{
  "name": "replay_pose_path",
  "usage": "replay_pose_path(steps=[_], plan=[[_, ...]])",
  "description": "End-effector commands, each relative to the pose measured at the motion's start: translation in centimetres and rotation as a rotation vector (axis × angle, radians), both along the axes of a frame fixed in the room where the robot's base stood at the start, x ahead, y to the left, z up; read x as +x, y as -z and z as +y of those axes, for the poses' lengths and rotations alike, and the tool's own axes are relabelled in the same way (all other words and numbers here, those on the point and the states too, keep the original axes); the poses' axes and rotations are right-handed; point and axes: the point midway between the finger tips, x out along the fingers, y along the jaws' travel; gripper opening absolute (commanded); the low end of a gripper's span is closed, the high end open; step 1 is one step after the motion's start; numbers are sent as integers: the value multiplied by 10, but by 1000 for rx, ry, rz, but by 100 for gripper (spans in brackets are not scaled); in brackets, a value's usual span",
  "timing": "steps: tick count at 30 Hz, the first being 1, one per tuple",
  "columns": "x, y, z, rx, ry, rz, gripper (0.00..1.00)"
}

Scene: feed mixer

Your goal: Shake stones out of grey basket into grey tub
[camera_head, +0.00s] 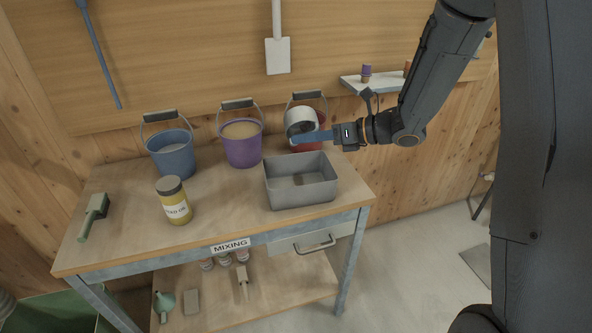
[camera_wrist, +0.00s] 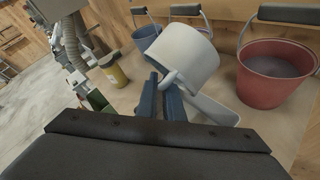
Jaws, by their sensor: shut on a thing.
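My gripper (camera_head: 318,136) is shut on a pale grey round vessel (camera_head: 297,117), which looks like the basket. In the wrist view, the blue fingers (camera_wrist: 161,100) close on the handle of this vessel (camera_wrist: 183,58). The vessel is held tilted, above the rear part of the grey tub (camera_head: 318,193) and apart from it. I cannot make out stones in the vessel. The tub is rectangular and open, and stands on the bench; a small darker patch shows inside it, which I cannot identify.
A blue bucket (camera_head: 173,158), a purple bucket (camera_head: 242,150) and a red bucket (camera_head: 311,143) stand along the back; the red one is close behind the vessel. A yellow jar (camera_head: 175,207) and a green brush (camera_head: 95,212) are on the left. The bench front centre is clear.

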Motion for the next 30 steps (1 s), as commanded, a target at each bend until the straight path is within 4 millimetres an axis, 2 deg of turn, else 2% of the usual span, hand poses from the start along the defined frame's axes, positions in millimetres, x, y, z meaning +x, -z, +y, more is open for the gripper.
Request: replay_pose_path(steps=[30], plan=[[-8,12,6,-77,-5,-158,0]])
